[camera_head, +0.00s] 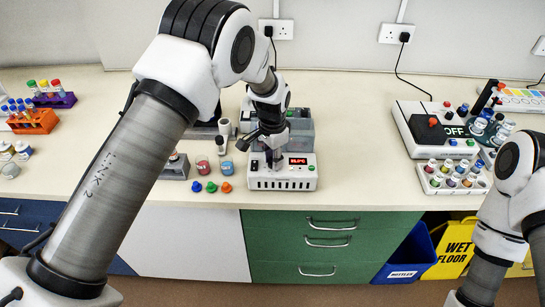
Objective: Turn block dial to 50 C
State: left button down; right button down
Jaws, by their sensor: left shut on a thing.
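The heating block (283,183) is a white box at the front middle of the bench, with a vented front and a small red lit display (298,161). The display's digits are too small to read for certain. My left gripper (273,160) points down at the block's top, just left of the display. It is shut on the block dial, which is mostly hidden by the fingers. My right arm comes in at the right edge, and its gripper is out of the picture.
Small blue, green and orange caps (211,187) lie left of the block, near two labelled jars (203,165). A device marked OFF (440,128) and a vial rack (452,183) stand at right. The bench between is clear.

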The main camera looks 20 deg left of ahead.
pick_arm(q)
jog(key=shift+s+f+m, duration=0.2)
jog(key=shift+f+m, duration=0.05)
jog(key=shift+m, duration=0.35)
jog(key=c, duration=0.9)
grip_release()
jog(key=shift+w+r, duration=0.1)
jog(key=shift+w, duration=0.1)
jog(key=shift+r, duration=0.4)
notch_tip(320, 180, up, 11)
